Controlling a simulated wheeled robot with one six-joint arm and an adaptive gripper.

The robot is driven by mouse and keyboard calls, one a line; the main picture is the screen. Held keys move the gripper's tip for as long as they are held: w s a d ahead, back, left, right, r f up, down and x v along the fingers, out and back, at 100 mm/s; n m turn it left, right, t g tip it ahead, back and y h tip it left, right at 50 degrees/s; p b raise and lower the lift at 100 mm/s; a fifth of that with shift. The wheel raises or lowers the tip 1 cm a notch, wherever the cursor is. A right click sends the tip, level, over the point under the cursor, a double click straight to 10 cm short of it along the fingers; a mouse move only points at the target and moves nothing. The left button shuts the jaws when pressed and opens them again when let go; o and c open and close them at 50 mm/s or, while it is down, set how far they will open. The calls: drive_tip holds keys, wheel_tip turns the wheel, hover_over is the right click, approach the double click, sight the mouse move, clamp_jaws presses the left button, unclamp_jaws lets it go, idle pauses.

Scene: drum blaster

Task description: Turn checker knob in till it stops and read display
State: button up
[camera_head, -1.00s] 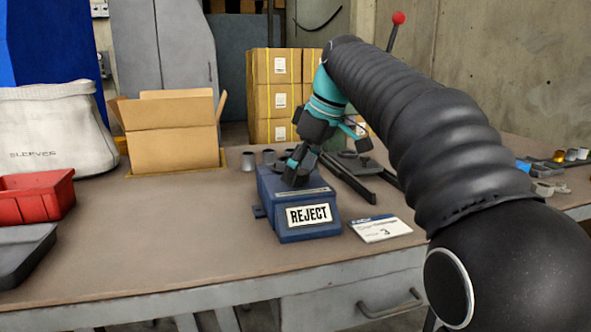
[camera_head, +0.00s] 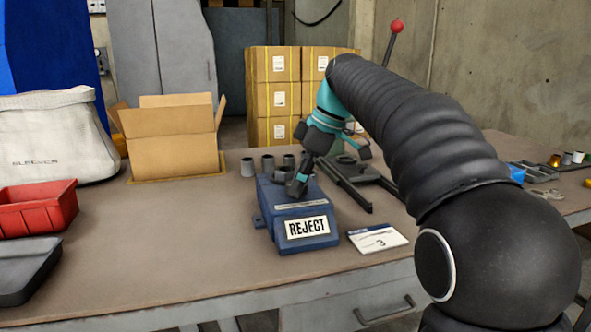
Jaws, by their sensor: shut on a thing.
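The checker is a blue box (camera_head: 283,225) on the workbench, with a display (camera_head: 307,227) on its front that reads REJECT. My gripper (camera_head: 298,184) reaches down from the right to the top of the box. It is shut on the knob there, which its fingers mostly hide. I cannot see how far in the knob sits.
A card marked 3 (camera_head: 377,239) lies right of the checker. An open cardboard box (camera_head: 175,150), a red bin (camera_head: 37,208) and a grey tray (camera_head: 25,268) are to the left. The bench front between is clear.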

drive_tip(key=shift+s+a+f, duration=0.15)
drive_tip(key=o, duration=1.1)
drive_tip(key=shift+s+a+n, duration=0.1)
drive_tip(key=shift+n, duration=0.2)
drive_tip(key=shift+d, duration=0.2)
drive_tip(key=shift+r, duration=0.2)
drive_tip(key=shift+d+r, duration=0.1)
drive_tip(key=shift+r, duration=0.15)
drive_tip(key=v, duration=1.1)
drive_tip(key=shift+d+r, duration=0.1)
